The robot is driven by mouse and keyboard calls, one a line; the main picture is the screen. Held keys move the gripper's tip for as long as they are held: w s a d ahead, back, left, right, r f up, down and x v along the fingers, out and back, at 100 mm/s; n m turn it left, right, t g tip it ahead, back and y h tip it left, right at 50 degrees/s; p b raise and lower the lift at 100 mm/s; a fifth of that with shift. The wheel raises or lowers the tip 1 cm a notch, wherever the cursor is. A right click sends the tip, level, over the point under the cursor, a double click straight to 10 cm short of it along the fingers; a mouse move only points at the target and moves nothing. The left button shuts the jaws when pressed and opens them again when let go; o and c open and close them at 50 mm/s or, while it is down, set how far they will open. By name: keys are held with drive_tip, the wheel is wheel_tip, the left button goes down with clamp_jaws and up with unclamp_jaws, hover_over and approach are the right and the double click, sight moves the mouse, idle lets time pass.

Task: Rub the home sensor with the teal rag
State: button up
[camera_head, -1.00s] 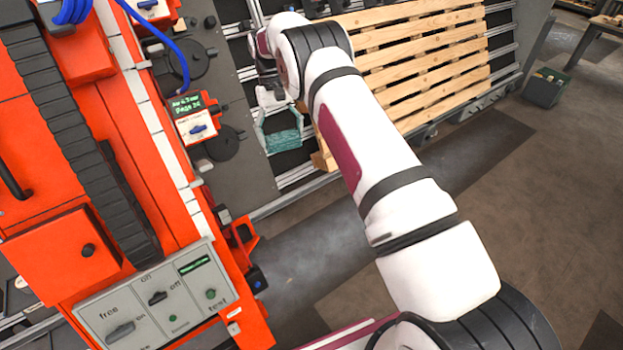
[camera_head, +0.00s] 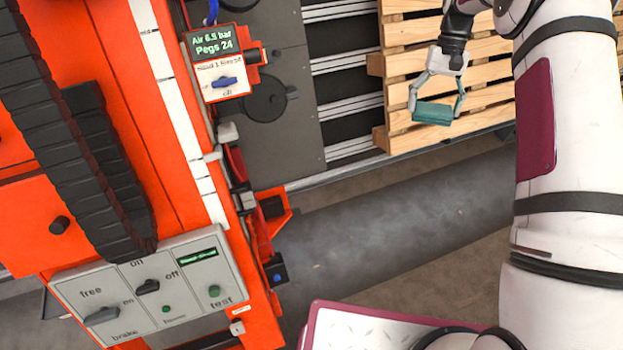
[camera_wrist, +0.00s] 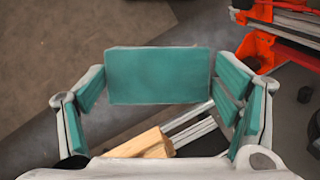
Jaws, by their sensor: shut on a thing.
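My gripper (camera_head: 437,98) is shut on the teal rag (camera_head: 433,114), which shows as a flat rectangular pad between the fingertips. It hangs in front of the wooden pallet's lower left part in the head view. In the wrist view the rag (camera_wrist: 158,75) spans the gap between the fingers, and teal also shows on the fingers' inner faces. A small dark block with a blue face (camera_head: 277,272), on the orange machine's lower right edge, may be the home sensor; no label on it is readable. The rag is well apart from it.
The orange machine (camera_head: 150,120) fills the left, with a grey switch panel (camera_head: 150,290) and an air display box (camera_head: 215,45). An orange bracket (camera_head: 272,222) juts out above the dark block. The pallet (camera_head: 490,98) lies behind my gripper. Open floor (camera_head: 385,210) lies between.

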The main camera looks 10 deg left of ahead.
wheel_tip(320, 180, down, 25)
drive_tip(key=b, duration=2.5)
drive_tip(key=s+a+r+n+g+y+p, duration=0.1)
drive_tip(key=s+a+n, duration=0.5)
drive_tip(key=a, duration=0.6)
drive_tip(key=s+a+r+n+g+y, duration=0.1)
drive_tip(key=s+a+n+g+y, duration=0.2)
drive_tip(key=a, duration=0.9)
drive_tip(key=s+a+r+n+g+y+p, duration=0.1)
drive_tip(key=s+a+n+g+y, duration=0.1)
drive_tip(key=s+a+n+y, duration=0.4)
drive_tip(key=shift+s+a+r+n+p, duration=0.4)
drive_tip(key=shift+s+a+n, duration=1.5)
drive_tip(key=shift+a, duration=1.7)
drive_tip(key=shift+s+a+m, duration=0.4)
drive_tip(key=shift+s+a, duration=0.45)
drive_tip(key=shift+a, duration=0.05)
